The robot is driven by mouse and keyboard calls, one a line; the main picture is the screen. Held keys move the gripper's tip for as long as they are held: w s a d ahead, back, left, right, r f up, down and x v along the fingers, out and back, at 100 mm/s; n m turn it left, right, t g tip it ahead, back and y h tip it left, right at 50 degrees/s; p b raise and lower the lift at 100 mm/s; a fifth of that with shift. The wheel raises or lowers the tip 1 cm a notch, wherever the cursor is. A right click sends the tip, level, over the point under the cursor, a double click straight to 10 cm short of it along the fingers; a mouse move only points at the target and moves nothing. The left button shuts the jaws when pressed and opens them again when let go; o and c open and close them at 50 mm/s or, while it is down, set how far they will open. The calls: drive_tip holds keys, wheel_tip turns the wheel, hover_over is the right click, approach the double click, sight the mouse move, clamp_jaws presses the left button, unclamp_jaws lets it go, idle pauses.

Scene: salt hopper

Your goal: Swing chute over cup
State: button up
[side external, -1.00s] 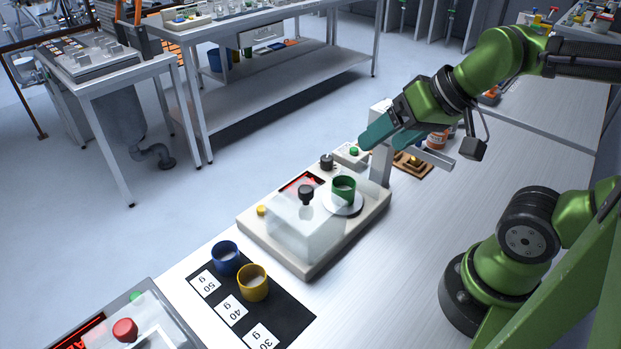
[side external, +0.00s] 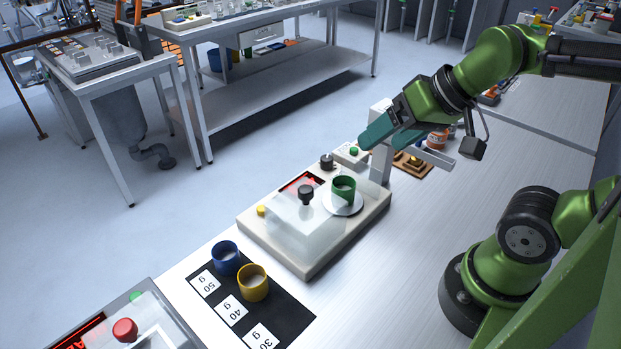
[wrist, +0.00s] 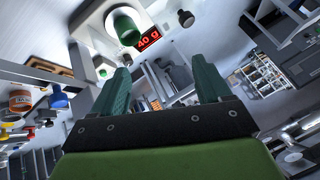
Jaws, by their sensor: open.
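The green cup (side external: 344,189) stands upright on the round white pan (side external: 342,204) of the scale (side external: 318,262). In the wrist view the cup (wrist: 125,28) is at the top, beside a red display (wrist: 148,40) reading 40 g. My gripper (side external: 384,134) is open, with its teal fingers at the top of the pale hopper post (side external: 381,168) behind the cup. A grey bar (side external: 436,157), possibly the chute, points right below the gripper, away from the cup. In the wrist view a grey part shows between the spread fingers (wrist: 160,78). Contact cannot be told.
A clear cover with a black knob (side external: 306,194) sits on the scale left of the cup. Blue (side external: 225,256) and yellow (side external: 253,282) cups stand on the black mat (side external: 290,318). An orange-labelled jar (side external: 436,139) is behind my gripper.

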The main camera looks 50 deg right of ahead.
drive_tip(key=shift+c, duration=0.8)
drive_tip(key=shift+m+g+h, duration=0.5)
drive_tip(key=shift+m+h, duration=0.2)
drive_tip(key=w+d, duration=0.1)
drive_tip(key=d, duration=0.1)
drive_tip(key=w+d, duration=0.1)
drive_tip(key=w+d+r, duration=0.1)
drive_tip(key=d, duration=0.1)
drive_tip(key=shift+w+d, duration=0.15)
drive_tip(key=shift+d, duration=0.15)
drive_tip(key=shift+c, duration=1)
drive_tip(key=d+r+n+g, duration=0.55)
drive_tip(key=d+r, duration=0.35)
drive_tip(key=d, duration=0.4)
drive_tip(key=shift+g+h, duration=0.3)
drive_tip(key=shift+g, duration=0.05)
drive_tip(key=f, duration=1.7)
drive_tip(key=shift+s+d, duration=0.1)
drive_tip(key=shift+s, duration=0.2)
drive_tip(key=shift+c, duration=0.3)
clamp_jaws()
